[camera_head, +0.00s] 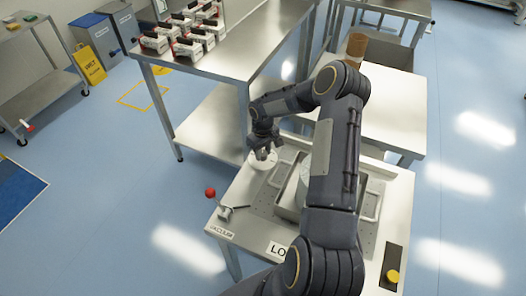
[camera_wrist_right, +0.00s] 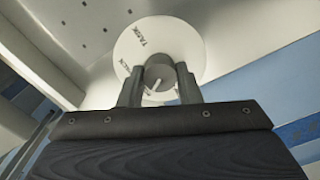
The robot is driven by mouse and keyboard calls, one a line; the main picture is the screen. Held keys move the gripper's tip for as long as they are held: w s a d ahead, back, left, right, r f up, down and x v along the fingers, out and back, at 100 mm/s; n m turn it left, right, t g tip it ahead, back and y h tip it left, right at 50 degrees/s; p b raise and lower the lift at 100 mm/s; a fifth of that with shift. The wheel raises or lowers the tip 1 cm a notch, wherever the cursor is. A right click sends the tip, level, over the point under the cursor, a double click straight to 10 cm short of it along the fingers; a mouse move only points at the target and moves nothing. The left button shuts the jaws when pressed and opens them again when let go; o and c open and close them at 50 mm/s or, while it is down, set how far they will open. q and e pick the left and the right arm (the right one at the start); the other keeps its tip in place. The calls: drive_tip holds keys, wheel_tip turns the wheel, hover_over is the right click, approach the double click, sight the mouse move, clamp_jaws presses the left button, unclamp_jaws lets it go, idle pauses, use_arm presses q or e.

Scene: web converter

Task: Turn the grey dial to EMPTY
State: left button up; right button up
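The grey dial (camera_wrist_right: 160,73) sits at the middle of a round white plate (camera_wrist_right: 128,42) in the right wrist view. Dark lettering on the plate is partly legible, and I cannot make out EMPTY. A pale pointer mark shows on the dial. My right gripper (camera_wrist_right: 160,84) has one finger on each side of the dial, and both appear to touch it. In the head view the right gripper (camera_head: 264,152) is over the white plate (camera_head: 262,162) at the machine's back left corner, hiding the dial. My left gripper is out of view.
The steel machine top (camera_head: 234,190) carries a metal tray (camera_head: 290,211), partly behind my right arm, and a yellow button (camera_head: 393,276). A steel table (camera_head: 235,55) with several boxes stands behind.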

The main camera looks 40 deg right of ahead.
drive_tip(key=shift+c, duration=0.9)
drive_tip(key=shift+f+n+b, duration=0.1)
drive_tip(key=shift+n+b, duration=0.6)
drive_tip(key=shift+n, duration=0.2)
drive_tip(key=n+b, duration=0.1)
drive_tip(key=n, duration=0.2)
drive_tip(key=shift+n+b, duration=0.3)
drive_tip(key=n+b, duration=0.1)
drive_tip(key=n, duration=0.2)
drive_tip(key=shift+n, duration=1.7)
